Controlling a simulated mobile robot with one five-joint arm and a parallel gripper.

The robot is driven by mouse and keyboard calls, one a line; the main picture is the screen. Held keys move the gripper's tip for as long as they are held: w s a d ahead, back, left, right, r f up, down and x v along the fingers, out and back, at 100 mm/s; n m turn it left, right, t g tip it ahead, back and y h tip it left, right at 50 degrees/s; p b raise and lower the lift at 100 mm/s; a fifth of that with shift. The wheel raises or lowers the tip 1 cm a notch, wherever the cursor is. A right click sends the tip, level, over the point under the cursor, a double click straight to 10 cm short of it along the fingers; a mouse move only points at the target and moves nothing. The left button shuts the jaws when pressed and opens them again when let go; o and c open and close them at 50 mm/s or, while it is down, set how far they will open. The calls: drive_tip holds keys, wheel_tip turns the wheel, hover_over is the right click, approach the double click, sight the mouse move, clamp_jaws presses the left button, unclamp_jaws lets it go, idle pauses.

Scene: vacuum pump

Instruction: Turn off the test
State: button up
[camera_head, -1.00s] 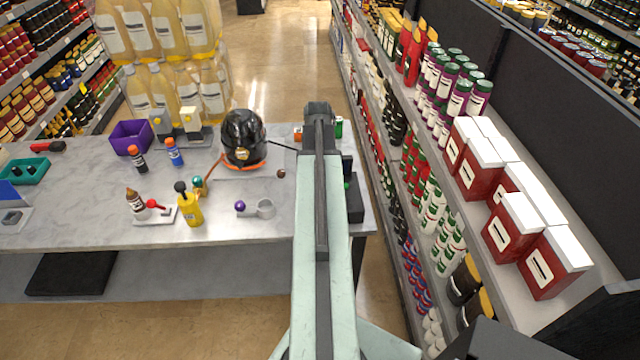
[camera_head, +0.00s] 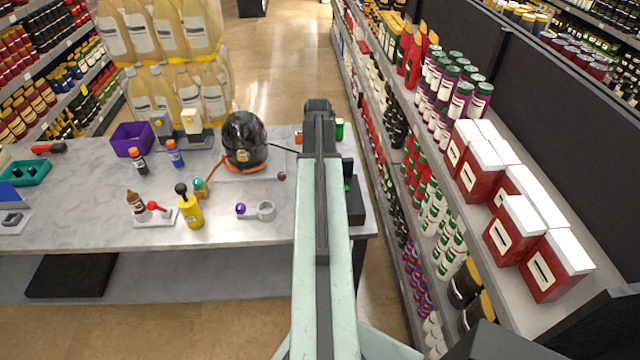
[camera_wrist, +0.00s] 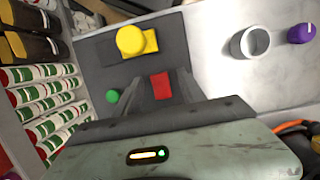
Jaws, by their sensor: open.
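A dark control box (camera_wrist: 92,75) fills the middle of the wrist view. It carries a yellow round button on a yellow base (camera_wrist: 132,42), a green button (camera_wrist: 113,96) and a red part (camera_wrist: 161,86). My gripper (camera_wrist: 158,82) is open over the box, with its dark fingers on either side of the red part. I cannot tell whether they touch it. In the head view the box (camera_head: 356,207) sits at the table's right end, largely hidden behind my arm. A black dome with an orange ring (camera_head: 245,142) stands left of my arm.
The table (camera_head: 90,222) holds a yellow bottle (camera_head: 191,210), a grey ring-shaped cup (camera_head: 265,210) and a purple knob (camera_head: 240,208). The cup also shows in the wrist view (camera_wrist: 250,43). A stocked shelf (camera_head: 480,215) stands close on the right.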

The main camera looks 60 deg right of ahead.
drive_tip(key=p+v, duration=0.7)
drive_tip(key=shift+r, duration=0.25)
